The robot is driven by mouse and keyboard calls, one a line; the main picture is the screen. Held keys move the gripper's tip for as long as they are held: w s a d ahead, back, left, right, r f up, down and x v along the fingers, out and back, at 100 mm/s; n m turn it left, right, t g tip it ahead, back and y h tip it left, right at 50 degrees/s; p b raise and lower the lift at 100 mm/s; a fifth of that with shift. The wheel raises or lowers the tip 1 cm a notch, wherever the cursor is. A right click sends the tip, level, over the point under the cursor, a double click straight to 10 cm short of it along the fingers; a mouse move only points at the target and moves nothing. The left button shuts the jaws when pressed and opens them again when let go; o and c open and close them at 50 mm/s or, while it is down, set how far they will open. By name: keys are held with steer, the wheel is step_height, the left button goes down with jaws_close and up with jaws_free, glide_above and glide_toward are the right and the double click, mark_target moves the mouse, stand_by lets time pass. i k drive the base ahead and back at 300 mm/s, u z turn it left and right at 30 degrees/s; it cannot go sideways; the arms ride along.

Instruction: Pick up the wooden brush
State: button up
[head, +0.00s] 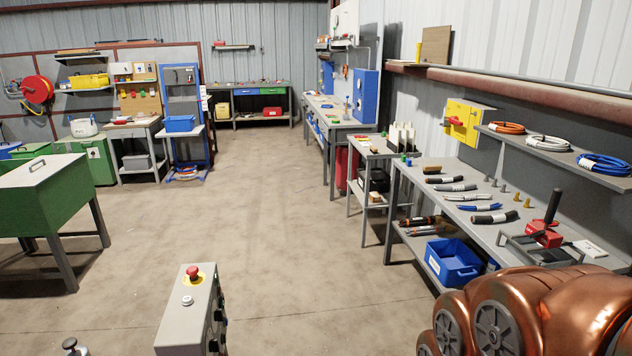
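A small brown block with a dark underside (432,169), which looks like the wooden brush, lies at the far left end of the grey workbench (455,216) on the right. It is too small to make out bristles clearly. A similar tan block (375,197) sits on the lower shelf of the small grey table just beyond; I cannot tell whether it is a brush. My gripper is not in view.
A control box (188,310) stands in front, and a green cabinet (45,200) is left. The middle floor is clear.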

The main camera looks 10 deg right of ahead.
mark_target(428, 169)
steer(key=i, duration=1.05)
steer(key=z, duration=0.9)
steer(key=i, duration=0.5)
steer(key=z, duration=4)
